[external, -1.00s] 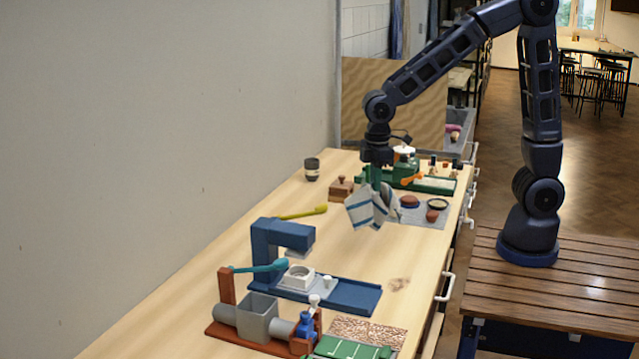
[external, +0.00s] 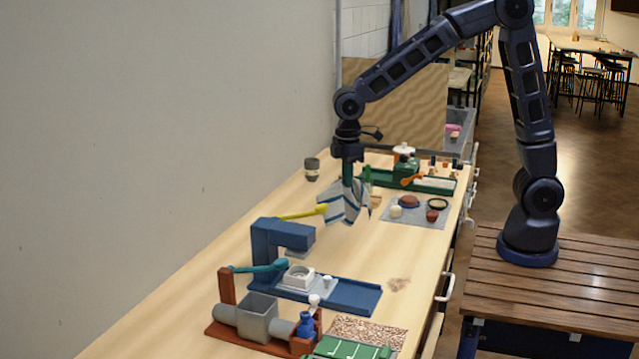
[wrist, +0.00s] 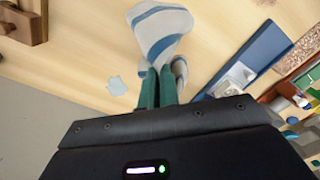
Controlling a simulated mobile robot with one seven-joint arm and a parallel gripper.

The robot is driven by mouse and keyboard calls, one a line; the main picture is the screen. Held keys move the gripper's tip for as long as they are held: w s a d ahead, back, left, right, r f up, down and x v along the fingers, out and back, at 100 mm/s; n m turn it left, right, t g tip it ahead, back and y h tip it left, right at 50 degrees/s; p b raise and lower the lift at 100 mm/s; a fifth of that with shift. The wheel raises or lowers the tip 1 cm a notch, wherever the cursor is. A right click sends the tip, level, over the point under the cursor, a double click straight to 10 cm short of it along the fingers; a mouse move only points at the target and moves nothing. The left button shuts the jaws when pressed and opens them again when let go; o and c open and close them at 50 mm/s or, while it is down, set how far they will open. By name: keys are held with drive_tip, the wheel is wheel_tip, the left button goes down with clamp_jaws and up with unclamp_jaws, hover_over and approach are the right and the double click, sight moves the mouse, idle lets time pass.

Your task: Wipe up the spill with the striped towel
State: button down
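The striped towel (external: 345,203), white with blue-grey bands, hangs bunched from my gripper (external: 347,176) above the wooden worktop. In the wrist view the green fingers (wrist: 159,88) are shut on the towel (wrist: 160,30), whose folds spread beyond and beside them. A pale blue patch (wrist: 117,85), which looks like the spill, lies flat on the worktop to the left of the fingers in the wrist view. The towel appears apart from it there. I cannot make out that patch in the external view.
A blue stand (external: 275,245) with a yellow-handled tool (external: 302,213) behind it is close to the towel. A grey mat (external: 420,218) with small dishes and a green tray (external: 440,186) are to the right. A dark cup (external: 312,169) stands near the wall.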

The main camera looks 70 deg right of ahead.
drive_tip(key=w+f, duration=0.7)
drive_tip(key=w, duration=0.5)
drive_tip(key=shift+a+f, duration=0.15)
drive_tip(key=shift+f, duration=4.4)
drive_tip(key=c, duration=0.6)
unclamp_jaws()
drive_tip(key=shift+f, duration=0.1)
